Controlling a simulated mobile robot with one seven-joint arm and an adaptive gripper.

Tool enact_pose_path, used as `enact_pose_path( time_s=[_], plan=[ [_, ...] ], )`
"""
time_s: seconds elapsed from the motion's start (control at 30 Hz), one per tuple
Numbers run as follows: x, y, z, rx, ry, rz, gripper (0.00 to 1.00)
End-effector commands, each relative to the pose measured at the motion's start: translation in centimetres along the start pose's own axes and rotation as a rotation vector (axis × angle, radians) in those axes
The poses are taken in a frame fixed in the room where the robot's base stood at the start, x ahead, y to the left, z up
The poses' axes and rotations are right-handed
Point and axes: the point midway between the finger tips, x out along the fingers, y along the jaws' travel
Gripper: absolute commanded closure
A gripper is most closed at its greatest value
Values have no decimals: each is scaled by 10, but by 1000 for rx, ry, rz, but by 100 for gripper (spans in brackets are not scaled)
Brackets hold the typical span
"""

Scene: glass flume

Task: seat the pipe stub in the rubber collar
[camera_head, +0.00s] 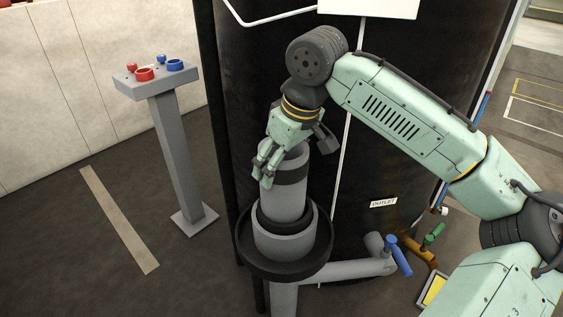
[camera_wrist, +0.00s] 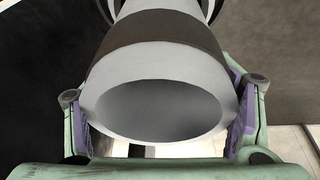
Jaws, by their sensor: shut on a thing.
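The pipe stub (camera_head: 284,203) is a grey cylinder with a dark band near its top. It stands close to upright in the head view. My gripper (camera_head: 292,162) is shut on its upper part, with a finger on either side. In the wrist view the stub's open end (camera_wrist: 160,75) fills the space between the finger pads. The black rubber collar (camera_head: 285,226) rings the stub's lower end, on top of a wider grey socket. The stub's bottom edge is hidden, so I cannot tell how deep it sits.
A round black tray (camera_head: 243,252) surrounds the grey socket. A tall dark tank (camera_head: 400,130) stands right behind. A grey side pipe (camera_head: 345,270) with a blue-handled valve (camera_head: 398,255) is at lower right. A pedestal (camera_head: 172,140) with red and blue knobs stands left, with open floor around it.

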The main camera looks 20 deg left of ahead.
Motion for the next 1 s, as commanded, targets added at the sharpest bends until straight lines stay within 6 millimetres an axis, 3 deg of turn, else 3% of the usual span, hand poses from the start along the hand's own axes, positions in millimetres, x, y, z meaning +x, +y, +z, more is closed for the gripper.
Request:
enact_pose_path(
  time_s=[0.1, 0.13, 0.43, 0.83, 1.0],
  plan=[
    [3, 0, 1, 0, 1, -2, 84],
    [3, 0, 1, 0, 0, -2, 24],
    [3, 0, 1, 1, 0, -1, 5],
    [-2, 0, 0, 1, -1, 2, 5],
    [-29, 0, -1, 1, 2, -1, 5]
  ],
)
